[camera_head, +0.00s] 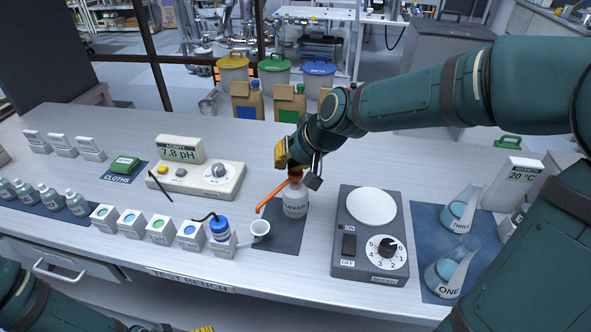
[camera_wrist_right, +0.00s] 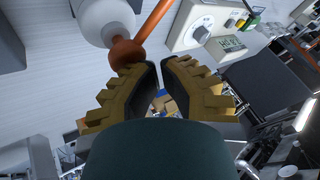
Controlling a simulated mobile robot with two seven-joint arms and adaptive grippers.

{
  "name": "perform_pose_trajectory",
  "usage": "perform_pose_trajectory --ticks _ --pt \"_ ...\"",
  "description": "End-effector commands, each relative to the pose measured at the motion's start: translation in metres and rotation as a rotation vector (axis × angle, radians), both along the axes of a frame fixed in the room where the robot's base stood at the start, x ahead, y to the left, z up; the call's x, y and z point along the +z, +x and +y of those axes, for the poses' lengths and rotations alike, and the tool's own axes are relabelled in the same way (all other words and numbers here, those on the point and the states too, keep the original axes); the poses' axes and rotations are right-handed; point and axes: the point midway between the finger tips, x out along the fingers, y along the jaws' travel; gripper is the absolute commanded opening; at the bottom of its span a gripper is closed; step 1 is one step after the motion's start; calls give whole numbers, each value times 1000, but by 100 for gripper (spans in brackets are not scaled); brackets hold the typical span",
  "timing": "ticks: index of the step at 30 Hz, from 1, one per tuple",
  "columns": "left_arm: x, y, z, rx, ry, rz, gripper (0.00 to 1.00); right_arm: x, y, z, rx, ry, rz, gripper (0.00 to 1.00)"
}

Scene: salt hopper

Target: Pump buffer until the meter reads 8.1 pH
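The acidity meter (camera_head: 180,150) reads 7.8 pH; its grey console (camera_head: 195,180) also shows in the right wrist view (camera_wrist_right: 195,28). The white buffer bottle (camera_head: 294,204) stands upright on a dark mat, with an orange pump head (camera_wrist_right: 127,52) and a long orange spout (camera_head: 270,195) pointing down-left toward a small white cup (camera_head: 260,230). My right gripper (camera_wrist_right: 161,66) is at the pump head, its fingers nearly together with a slim empty gap; contact is unclear. My left gripper (camera_head: 203,328) barely shows at the bottom edge.
A stirrer hotplate (camera_head: 345,255) with a dial stands right of the bottle, then flasks one (camera_head: 447,274) and three (camera_head: 460,208) on a blue mat. A blue-capped probe (camera_head: 220,228) stands left of the cup. Small sample boxes (camera_head: 160,230) line the front edge.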

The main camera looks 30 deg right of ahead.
Motion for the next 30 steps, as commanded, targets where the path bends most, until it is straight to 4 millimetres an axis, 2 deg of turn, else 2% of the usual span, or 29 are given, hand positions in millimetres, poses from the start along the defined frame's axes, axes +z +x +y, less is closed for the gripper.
perform_pose_trajectory --ticks 20,30 --pt "-3 0 0 0 0 0 92 -5 -1 0 1 1 4 0" --pt "10 0 0 0 0 0 92 11 -1 0 1 0 2 0"
